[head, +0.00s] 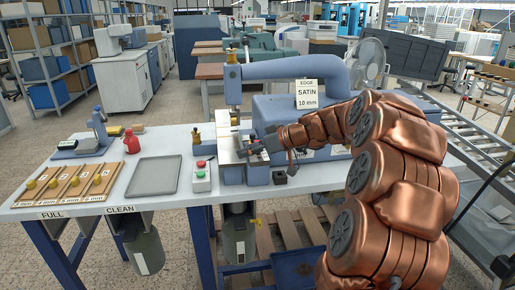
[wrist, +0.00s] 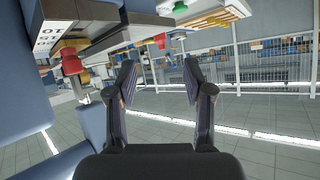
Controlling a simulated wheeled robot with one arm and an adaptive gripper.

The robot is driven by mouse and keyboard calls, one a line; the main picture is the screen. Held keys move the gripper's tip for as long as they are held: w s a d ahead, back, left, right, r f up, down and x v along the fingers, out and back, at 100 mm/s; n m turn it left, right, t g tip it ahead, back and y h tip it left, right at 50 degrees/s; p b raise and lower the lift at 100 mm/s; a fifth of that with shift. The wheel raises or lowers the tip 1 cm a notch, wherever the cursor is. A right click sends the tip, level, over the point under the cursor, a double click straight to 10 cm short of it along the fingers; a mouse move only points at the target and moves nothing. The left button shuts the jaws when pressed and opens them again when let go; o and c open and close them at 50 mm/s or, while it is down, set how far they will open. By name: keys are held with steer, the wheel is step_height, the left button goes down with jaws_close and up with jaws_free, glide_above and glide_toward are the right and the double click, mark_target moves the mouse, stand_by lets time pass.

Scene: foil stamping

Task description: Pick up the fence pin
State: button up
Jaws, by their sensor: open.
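I cannot pick out the fence pin with certainty. My fingers and wrist hide part of the press bed in the head view.
On the white table stand a red and green button box (head: 201,176), a grey tray (head: 154,177), wooden strips with yellow knobs (head: 64,184) and a red bottle (head: 131,142). A roller conveyor (head: 470,140) runs at right.

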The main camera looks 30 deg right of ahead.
steer(key=w+d+t+h, duration=0.1)
steer(key=d+t+h, duration=0.1)
steer(key=d, duration=0.8)
steer(key=shift+r+p+x, duration=0.1)
steer(key=shift+p+x, duration=0.6)
steer(key=shift+x, duration=1.25)
steer(key=shift+r+p+x, duration=0.15)
steer(key=shift+p+x, duration=0.55)
steer(key=shift+x, duration=1.25)
steer(key=shift+w, duration=0.1)
jaws_close()
